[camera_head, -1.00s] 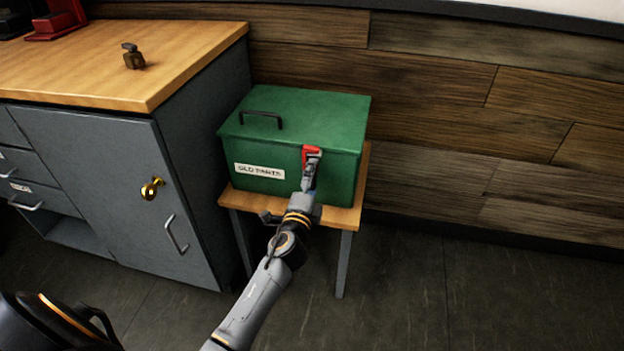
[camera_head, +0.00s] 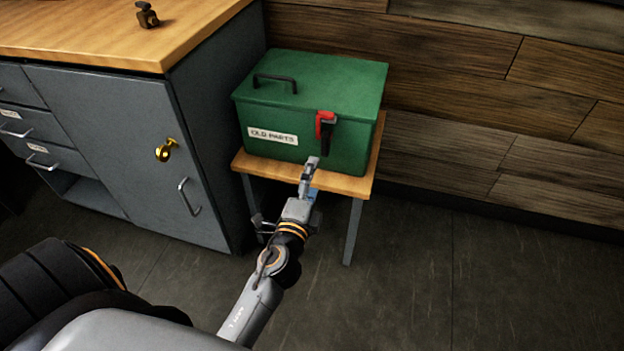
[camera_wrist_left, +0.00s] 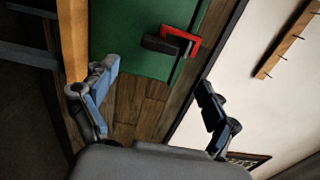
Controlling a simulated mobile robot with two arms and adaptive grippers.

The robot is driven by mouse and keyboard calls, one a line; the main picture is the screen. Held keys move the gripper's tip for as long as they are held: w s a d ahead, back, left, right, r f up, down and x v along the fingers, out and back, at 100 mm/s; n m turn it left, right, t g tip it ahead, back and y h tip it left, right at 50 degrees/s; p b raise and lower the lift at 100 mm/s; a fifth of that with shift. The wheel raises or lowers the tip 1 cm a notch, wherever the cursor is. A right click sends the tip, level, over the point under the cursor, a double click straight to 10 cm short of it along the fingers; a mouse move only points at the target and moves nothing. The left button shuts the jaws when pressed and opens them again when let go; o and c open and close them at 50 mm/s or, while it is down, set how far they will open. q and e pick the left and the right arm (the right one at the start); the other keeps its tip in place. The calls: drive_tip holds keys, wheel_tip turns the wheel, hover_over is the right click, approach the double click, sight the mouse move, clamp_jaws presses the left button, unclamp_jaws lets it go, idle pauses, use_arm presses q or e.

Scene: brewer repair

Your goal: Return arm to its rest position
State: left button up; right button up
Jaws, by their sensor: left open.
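My left gripper (camera_head: 308,178) is in front of the green box, below its red and black latch (camera_head: 325,130). In the left wrist view the fingers of my left gripper (camera_wrist_left: 158,78) are spread apart with nothing between them. The latch is on the front face of the box, and it also shows in the left wrist view (camera_wrist_left: 181,41), beyond the fingers and apart from them. The green box (camera_head: 310,85) has a closed lid, a dark handle on top and a label reading "OLD PARTS". My right gripper is not in view.
The box stands on a small wooden table (camera_head: 352,183). A grey cabinet (camera_head: 110,135) with a wooden top, a brass knob (camera_head: 166,150) and drawers stands to its left. A small brown part (camera_head: 147,15) sits on the cabinet top. The floor (camera_head: 420,280) at right is clear.

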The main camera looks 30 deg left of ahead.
use_arm(q)
drive_tip(key=shift+s+a, duration=0.1)
drive_tip(key=shift+s, duration=0.1)
idle(0.4)
